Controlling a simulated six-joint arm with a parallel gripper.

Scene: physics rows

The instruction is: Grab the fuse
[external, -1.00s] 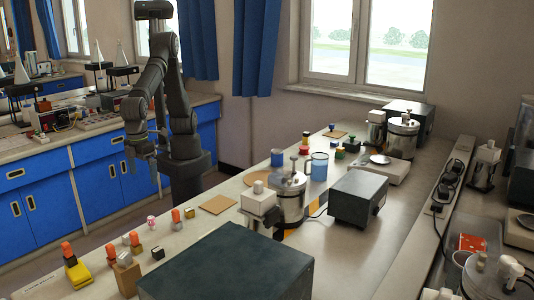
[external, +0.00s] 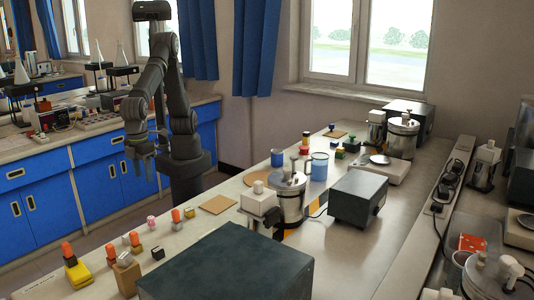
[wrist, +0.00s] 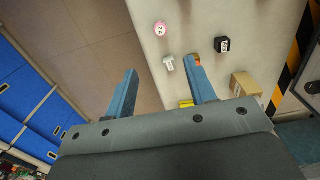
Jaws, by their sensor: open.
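Several small parts stand on the near left part of the bench; which one is the fuse I cannot tell for sure. They include a pink-and-white round piece (external: 151,222), a black cube (external: 157,253), and orange-topped pieces, one with a grey base (external: 135,241). In the wrist view the pink piece (wrist: 160,27), a small pale T-shaped piece (wrist: 168,63) and the black cube (wrist: 222,44) lie beyond the fingers. My gripper (external: 142,172) is open and empty, off the bench's left edge. In the wrist view its blue-grey fingers (wrist: 161,70) are apart; the right finger partly hides an orange piece.
A wooden block (external: 126,277) and a yellow block (external: 79,275) with orange-topped pieces stand at the near end. A large dark box (external: 225,268) and a metal pot (external: 290,200) stand right of the small parts. A flat tan square (external: 217,204) lies behind them.

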